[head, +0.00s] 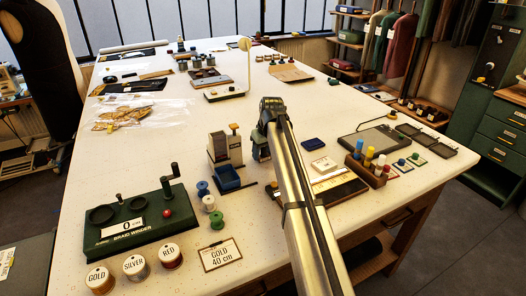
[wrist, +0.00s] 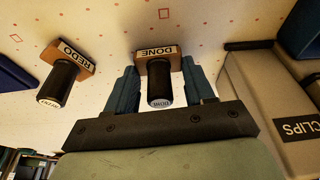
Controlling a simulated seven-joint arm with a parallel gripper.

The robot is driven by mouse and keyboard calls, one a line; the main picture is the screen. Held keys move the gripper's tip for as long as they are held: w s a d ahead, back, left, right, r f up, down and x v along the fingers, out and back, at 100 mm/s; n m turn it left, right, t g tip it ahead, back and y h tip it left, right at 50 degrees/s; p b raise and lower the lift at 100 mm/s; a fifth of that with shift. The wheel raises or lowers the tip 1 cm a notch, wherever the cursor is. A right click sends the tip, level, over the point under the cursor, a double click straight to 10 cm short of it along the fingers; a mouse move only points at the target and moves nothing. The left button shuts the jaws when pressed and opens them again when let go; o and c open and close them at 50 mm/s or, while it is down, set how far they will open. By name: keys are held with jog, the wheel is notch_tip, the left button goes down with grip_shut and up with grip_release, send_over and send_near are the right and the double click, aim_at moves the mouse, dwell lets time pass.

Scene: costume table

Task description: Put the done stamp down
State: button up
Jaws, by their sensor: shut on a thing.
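The done stamp (wrist: 158,58) has a brown wooden base with a white DONE label and a black handle. In the wrist view it is between the two blue-grey fingers of my gripper (wrist: 160,75), which is shut on its handle. Its base is close to the white tabletop; I cannot tell whether it touches. The redo stamp (wrist: 68,72), of the same kind, stands beside it on the left in the wrist view. In the head view my gripper (head: 262,152) is over the middle of the table, and both stamps are hidden there.
A beige CLIPS box (wrist: 285,105) stands close on the right in the wrist view. In the head view a blue pad (head: 309,142) and a pale block (head: 323,164) lie right of my arm. A green braid winder (head: 138,216) stands front left. The table behind my gripper is fairly clear.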

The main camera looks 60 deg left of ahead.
jog(key=o, duration=0.8)
jog(key=shift+o, duration=0.2)
jog(key=v, duration=1.2)
jog(key=shift+r, duration=0.1)
